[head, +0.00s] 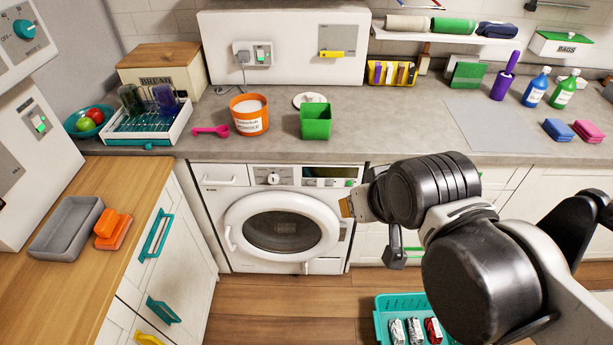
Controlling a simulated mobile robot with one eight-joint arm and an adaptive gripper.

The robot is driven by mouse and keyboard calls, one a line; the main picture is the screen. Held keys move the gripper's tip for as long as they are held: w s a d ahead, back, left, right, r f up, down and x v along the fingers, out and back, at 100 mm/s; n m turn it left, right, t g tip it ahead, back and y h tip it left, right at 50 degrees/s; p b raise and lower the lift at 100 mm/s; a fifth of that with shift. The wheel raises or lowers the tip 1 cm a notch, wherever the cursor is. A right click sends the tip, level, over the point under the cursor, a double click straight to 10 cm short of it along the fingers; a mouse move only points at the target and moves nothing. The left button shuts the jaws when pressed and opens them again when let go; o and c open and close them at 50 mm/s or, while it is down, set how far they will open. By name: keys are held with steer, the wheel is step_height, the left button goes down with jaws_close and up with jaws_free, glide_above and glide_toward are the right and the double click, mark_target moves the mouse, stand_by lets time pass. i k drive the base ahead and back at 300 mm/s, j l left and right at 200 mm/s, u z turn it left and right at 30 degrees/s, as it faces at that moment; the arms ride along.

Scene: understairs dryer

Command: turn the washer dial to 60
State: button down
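The white washer (228,188) stands under the counter with its round door closed. Its dial (273,179) is a small round knob on the control panel, above the door. The dial's markings are too small to read, so I cannot tell its setting. A dark display with small buttons is to its right. My gripper (348,207) is in front of the washer's right edge, right of the dial and apart from it in the picture. My own arm hides much of it, and I cannot tell whether its fingers are open or shut.
An orange powder tub (248,126), a pink scoop (211,131) and a green box (316,122) stand on the counter above the washer. A teal basket (383,332) is on the floor at lower right. The floor before the washer is clear. A wooden-topped cabinet (125,185) is at left.

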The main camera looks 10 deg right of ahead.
mark_target(273, 178)
steer(key=l+z, duration=0.75)
